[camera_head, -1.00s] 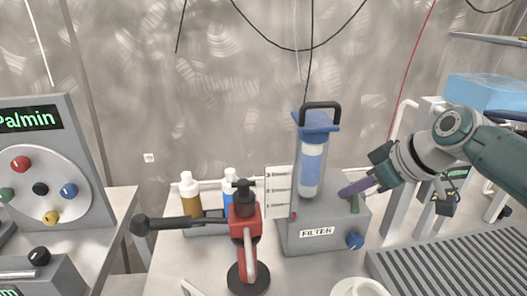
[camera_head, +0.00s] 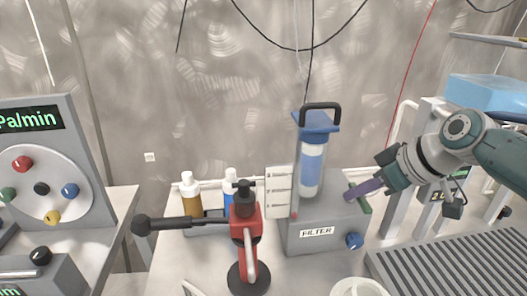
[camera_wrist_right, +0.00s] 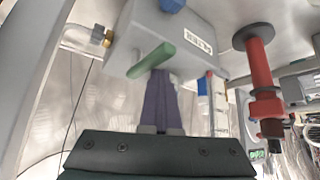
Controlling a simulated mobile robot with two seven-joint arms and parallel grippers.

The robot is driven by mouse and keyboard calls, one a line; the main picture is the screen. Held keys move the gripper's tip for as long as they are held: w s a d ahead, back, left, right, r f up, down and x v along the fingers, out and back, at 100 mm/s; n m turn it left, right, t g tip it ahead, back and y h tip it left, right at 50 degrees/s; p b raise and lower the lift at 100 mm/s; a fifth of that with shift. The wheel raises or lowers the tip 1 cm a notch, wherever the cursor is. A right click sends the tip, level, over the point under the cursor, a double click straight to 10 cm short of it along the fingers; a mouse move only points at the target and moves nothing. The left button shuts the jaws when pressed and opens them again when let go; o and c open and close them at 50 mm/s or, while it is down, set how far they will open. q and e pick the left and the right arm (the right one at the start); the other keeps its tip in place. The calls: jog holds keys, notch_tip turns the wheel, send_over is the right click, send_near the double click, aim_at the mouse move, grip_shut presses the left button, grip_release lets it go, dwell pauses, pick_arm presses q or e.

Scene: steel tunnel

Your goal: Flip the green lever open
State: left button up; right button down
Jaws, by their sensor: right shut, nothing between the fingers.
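The green lever (camera_head: 365,204) is a short bar on the right side of the grey filter box (camera_head: 300,242). In the right wrist view the lever (camera_wrist_right: 152,61) sticks out at a slant from the box. My right gripper (camera_head: 350,194) comes in from the right with its purple fingers shut and empty. Its fingertips are beside the lever and partly cover it in the head view. In the right wrist view the shut fingers (camera_wrist_right: 160,74) reach up to the lever; I cannot tell if they touch it. My left gripper is not in view.
A blue-capped filter cylinder (camera_head: 312,165) with a black handle stands on the box. A red stand with a black arm (camera_head: 245,230) is in front left. Bottles (camera_head: 190,195) stand behind it. A ribbed grey tray (camera_head: 450,265) lies at the right, below my right arm.

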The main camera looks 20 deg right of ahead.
jog(key=shift+r, duration=0.35)
notch_tip(320, 180, up, 19)
jog(key=p, duration=0.3)
jog(key=shift+r, duration=0.15)
jog(key=s+a+f+g+h+p, duration=0.1)
jog(key=s+a+f+g, duration=0.2)
jog(key=s+a+f, duration=0.65)
jog(key=s+a+f+m, duration=0.1)
jog(key=s+a, duration=0.1)
jog(key=s, duration=0.6)
jog(key=s+a+f, duration=0.2)
jog(key=s+a, duration=0.1)
jog(key=s, duration=0.5)
notch_tip(320, 180, up, 39)
jog(key=h+p, duration=0.1)
jog(key=p, duration=3.8)
jog(key=shift+s+d+f+g, duration=0.2)
jog(key=shift+s+d+g, duration=0.05)
jog(key=shift+s+g, duration=0.15)
